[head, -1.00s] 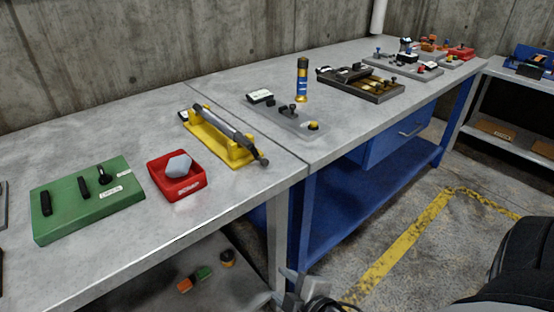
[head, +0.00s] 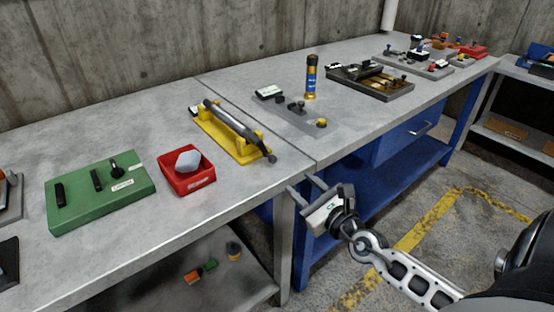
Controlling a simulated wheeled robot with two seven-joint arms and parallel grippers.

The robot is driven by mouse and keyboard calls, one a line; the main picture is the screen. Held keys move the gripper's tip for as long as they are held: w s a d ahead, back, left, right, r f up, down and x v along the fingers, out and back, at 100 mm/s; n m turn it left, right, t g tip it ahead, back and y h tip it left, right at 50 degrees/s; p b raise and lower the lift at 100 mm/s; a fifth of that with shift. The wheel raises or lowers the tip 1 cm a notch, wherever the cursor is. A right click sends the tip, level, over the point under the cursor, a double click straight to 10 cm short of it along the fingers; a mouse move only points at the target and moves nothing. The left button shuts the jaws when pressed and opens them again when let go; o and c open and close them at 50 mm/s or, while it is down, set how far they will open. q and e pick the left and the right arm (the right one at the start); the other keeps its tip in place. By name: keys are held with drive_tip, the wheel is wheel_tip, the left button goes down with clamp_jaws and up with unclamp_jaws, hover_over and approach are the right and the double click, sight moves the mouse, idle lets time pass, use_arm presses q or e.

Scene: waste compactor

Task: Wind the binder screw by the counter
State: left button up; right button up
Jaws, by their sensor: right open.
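A yellow cradle (head: 222,136) on the bench holds a long grey rod (head: 232,122) with a knob at its near end; this may be the binder screw, but I cannot tell for sure. A small dark box with a white face (head: 195,111) sits at the cradle's far end. A similar box (head: 269,91) stands by a grey plate with small knobs (head: 295,117); I cannot tell which is the counter. My right gripper (head: 302,187) is open and empty, in front of the bench edge, apart from everything. My left gripper is out of view.
A red tray (head: 189,183) with a pale block and a green box with black handles (head: 100,195) are at the left. A blue and gold canister (head: 311,77) and a dark tray (head: 372,84) stand farther back. The bench front edge (head: 215,209) lies left of my gripper.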

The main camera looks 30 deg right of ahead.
sight(274, 160)
drive_tip(key=w, duration=1.1)
drive_tip(key=shift+a, duration=0.1)
clamp_jaws()
